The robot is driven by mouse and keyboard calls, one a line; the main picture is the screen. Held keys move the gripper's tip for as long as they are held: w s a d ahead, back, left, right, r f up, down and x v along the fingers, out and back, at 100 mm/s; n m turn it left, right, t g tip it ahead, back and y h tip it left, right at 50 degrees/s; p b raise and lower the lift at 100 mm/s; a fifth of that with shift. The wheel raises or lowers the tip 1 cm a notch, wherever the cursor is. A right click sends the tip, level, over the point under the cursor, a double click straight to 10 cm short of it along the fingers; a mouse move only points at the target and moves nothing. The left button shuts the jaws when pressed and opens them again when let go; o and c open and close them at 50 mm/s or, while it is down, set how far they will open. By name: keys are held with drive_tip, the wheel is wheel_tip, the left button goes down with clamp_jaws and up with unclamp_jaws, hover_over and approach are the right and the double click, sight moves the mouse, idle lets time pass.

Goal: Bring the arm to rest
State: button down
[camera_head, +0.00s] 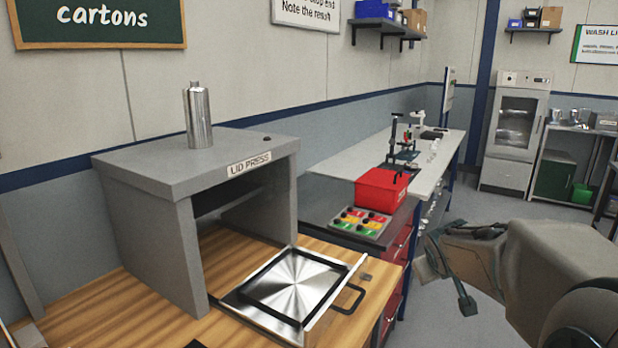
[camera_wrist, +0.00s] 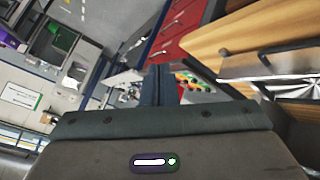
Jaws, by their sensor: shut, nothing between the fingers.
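My gripper (camera_head: 447,272) hangs at the right of the head view, over the floor and clear of the wooden bench. In the wrist view the fingers of my gripper (camera_wrist: 160,86) are together, with nothing between them. My arm reaches in from the right edge of the head view. The gripper touches nothing that I can see.
A grey lid press (camera_head: 190,165) stands on the wooden bench (camera_head: 120,310). A steel tray with a black handle (camera_head: 347,300) sits before it. A red box (camera_head: 382,189) and a colored button panel (camera_head: 360,223) lie beyond. Floor (camera_head: 480,325) is free below the gripper.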

drive_tip(key=s+a+m+g+y+p, duration=0.1)
drive_tip(key=s+a, duration=0.3)
drive_tip(key=s, duration=0.4)
drive_tip(key=s+a+f+g+y+p, duration=0.1)
drive_tip(key=s+a+g, duration=0.1)
drive_tip(key=s+a, duration=0.2)
drive_tip(key=s+a+f+m+g+y+p, duration=0.1)
drive_tip(key=s+a, duration=0.3)
drive_tip(key=s, duration=0.7)
drive_tip(key=shift+s+a+f+m+g+y+p, duration=0.15)
drive_tip(key=shift+s+a+m+g+y+p, duration=0.15)
drive_tip(key=shift+g, duration=0.5)
drive_tip(key=c, duration=2.1)
unclamp_jaws()
drive_tip(key=shift+c, duration=0.2)
